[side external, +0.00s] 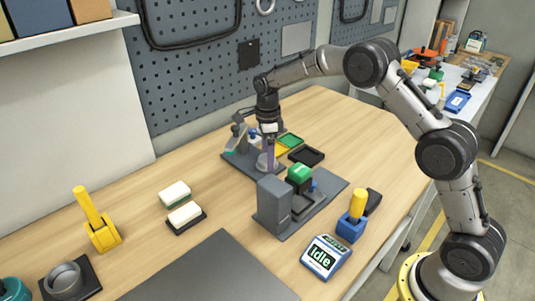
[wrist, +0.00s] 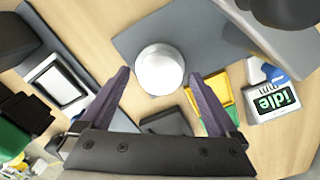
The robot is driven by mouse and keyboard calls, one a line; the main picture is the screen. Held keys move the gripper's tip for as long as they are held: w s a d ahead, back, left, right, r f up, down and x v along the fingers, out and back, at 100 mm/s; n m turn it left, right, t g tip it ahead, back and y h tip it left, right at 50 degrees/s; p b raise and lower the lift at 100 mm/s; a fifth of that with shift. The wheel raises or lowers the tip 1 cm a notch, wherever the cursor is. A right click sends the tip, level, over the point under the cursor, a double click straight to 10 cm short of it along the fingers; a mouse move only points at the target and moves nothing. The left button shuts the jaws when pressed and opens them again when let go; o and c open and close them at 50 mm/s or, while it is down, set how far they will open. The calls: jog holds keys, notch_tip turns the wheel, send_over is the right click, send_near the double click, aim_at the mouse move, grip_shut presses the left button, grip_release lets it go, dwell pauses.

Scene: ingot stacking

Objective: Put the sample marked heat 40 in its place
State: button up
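My gripper (wrist: 168,82) points down with its two purple fingers spread apart, nothing held between them. A round silver-white disc (wrist: 160,69) shows just beyond and between the fingertips in the wrist view. It lies beside or on a grey base plate; I cannot tell if it is a sample or part of the instrument. In the side view the gripper (side external: 267,165) hangs low over this disc, on the far grey plate (side external: 237,160). A green and yellow tray (side external: 289,143) and a black tray (side external: 306,155) lie beside it. No heat 40 marking is legible.
A grey machine (side external: 273,203) with a green top stands in front of the gripper. An "Idle" display (side external: 325,257), a yellow-handled tool (side external: 357,203), two white-topped blocks (side external: 184,215) and a yellow lever stand (side external: 103,235) are around. The wood left of the plate is clear.

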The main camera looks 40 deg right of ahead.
jog(key=shift+r, duration=0.1)
notch_tip(320, 180, up, 12)
jog(key=s+r+n+t, duration=0.1)
jog(key=s+r+n, duration=0.4)
jog(key=s+r, duration=0.2)
jog(key=s+a+r+n+t, duration=0.2)
jog(key=s+r+n, duration=0.2)
jog(key=s+n, duration=0.45)
jog(key=s+f+n+t, duration=0.1)
jog(key=s+f+n, duration=0.2)
jog(key=s, duration=0.7)
jog(key=s+f+n+t, duration=0.1)
jog(key=s+f+n, duration=0.2)
jog(key=s+n, duration=0.5)
jog(key=s, duration=0.3)
jog(key=shift+s+a+t, duration=0.25)
jog(key=shift+a+t, duration=0.05)
